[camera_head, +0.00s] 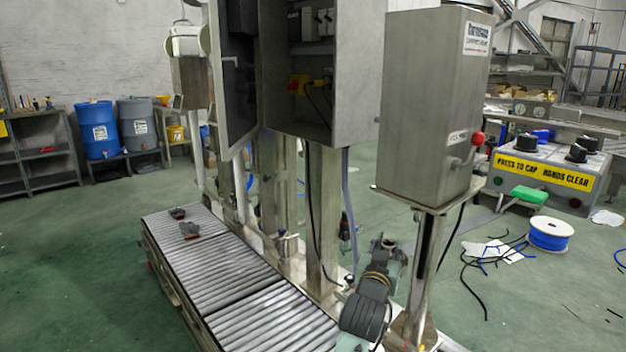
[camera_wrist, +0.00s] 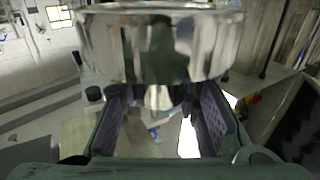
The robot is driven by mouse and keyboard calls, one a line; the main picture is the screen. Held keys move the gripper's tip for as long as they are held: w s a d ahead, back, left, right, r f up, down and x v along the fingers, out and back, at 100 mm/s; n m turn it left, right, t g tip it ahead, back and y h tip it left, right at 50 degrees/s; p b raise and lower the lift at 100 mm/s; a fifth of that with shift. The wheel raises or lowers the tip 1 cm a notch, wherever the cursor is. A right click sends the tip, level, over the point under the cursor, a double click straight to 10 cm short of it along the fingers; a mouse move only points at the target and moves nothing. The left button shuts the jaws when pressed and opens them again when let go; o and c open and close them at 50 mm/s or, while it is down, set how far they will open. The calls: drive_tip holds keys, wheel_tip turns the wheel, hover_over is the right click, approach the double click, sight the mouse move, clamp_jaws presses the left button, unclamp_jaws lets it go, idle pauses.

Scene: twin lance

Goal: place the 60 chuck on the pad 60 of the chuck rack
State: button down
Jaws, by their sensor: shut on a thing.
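A shiny metal chuck (camera_wrist: 205,40) fills the top middle of the wrist view, close to the camera. My gripper (camera_wrist: 158,92) is shut on it, with one padded finger on each side below it. No size mark is readable on the chuck. In the head view my gripper (camera_head: 379,264) is at the lower right, in front of the post of a steel box; the chuck is too small to make out clearly there. I cannot make out the chuck rack or pad 60 in either view.
A roller conveyor (camera_head: 215,262) runs along the lower left, with two small dark items on it. An open electrical cabinet (camera_head: 348,100) and a steel box (camera_head: 430,110) with a red button stand close to my arm. A cable spool (camera_head: 550,235) and loose cables lie on the right floor.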

drive_tip(key=s+a+f+n+y, duration=0.1)
drive_tip(key=a+f+y, duration=0.1)
drive_tip(key=a+f, duration=0.4)
drive_tip(key=s+a+f+n+t+y, duration=0.1)
drive_tip(key=a+f, duration=0.6)
drive_tip(key=f, duration=0.7)
drive_tip(key=s+a+f+n+y, duration=0.2)
drive_tip(key=a+f+y, duration=0.2)
drive_tip(key=f, duration=0.6)
drive_tip(key=a, duration=0.2)
drive_tip(key=shift+s+a+n+t, duration=0.3)
drive_tip(key=shift+a+n, duration=0.1)
drive_tip(key=shift+s, duration=0.1)
